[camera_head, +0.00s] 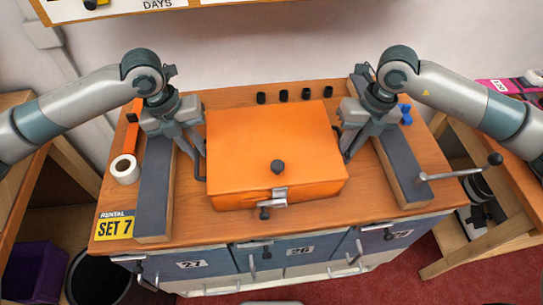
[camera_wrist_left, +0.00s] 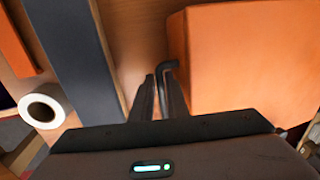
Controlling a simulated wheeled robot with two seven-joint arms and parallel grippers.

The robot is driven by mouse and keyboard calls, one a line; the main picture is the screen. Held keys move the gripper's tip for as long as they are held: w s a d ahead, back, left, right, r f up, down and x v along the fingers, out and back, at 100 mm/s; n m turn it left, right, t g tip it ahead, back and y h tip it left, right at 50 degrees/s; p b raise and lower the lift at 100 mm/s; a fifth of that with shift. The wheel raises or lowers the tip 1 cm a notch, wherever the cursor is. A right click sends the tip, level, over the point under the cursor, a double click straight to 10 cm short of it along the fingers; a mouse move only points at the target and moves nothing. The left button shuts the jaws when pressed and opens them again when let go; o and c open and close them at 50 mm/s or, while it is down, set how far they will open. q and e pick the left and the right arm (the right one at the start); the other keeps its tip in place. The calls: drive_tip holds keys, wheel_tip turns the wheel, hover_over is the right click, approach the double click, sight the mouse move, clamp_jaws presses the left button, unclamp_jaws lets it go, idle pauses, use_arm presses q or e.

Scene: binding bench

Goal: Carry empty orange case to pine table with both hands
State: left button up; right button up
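The orange case (camera_head: 270,145) lies closed on the wooden bench top, with a dark knob on its lid and a metal latch in front. I cannot see inside it. My left gripper (camera_head: 196,152) is at the case's left side. In the left wrist view its fingers (camera_wrist_left: 160,95) are close together around the dark side handle (camera_wrist_left: 167,66). My right gripper (camera_head: 346,155) is at the right side handle, its fingertips drawn together there; the handle is mostly hidden. The case appears to rest on the bench. No pine table can be told for certain.
Grey-topped rails (camera_head: 155,190) and (camera_head: 400,170) flank the case. A white tape roll (camera_head: 125,169) lies at left; several black knobs stand behind. A metal crank (camera_head: 460,173) juts out at right. Wooden furniture stands at both sides, over red carpet (camera_head: 400,280).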

use_arm(q)
drive_tip(key=shift+d+f, duration=0.1)
drive_tip(key=shift+f, duration=0.4)
use_arm(e)
drive_tip(key=shift+a+f, duration=0.1)
drive_tip(key=shift+f, duration=0.35)
use_arm(q)
clamp_jaws()
use_arm(e)
clamp_jaws()
use_arm(q)
drive_tip(key=shift+w+r, duration=0.1)
drive_tip(key=shift+r, duration=0.05)
use_arm(e)
drive_tip(key=shift+w+r, duration=0.1)
idle(0.4)
use_arm(q)
drive_tip(key=shift+r, duration=0.1)
use_arm(e)
drive_tip(key=shift+r, duration=0.1)
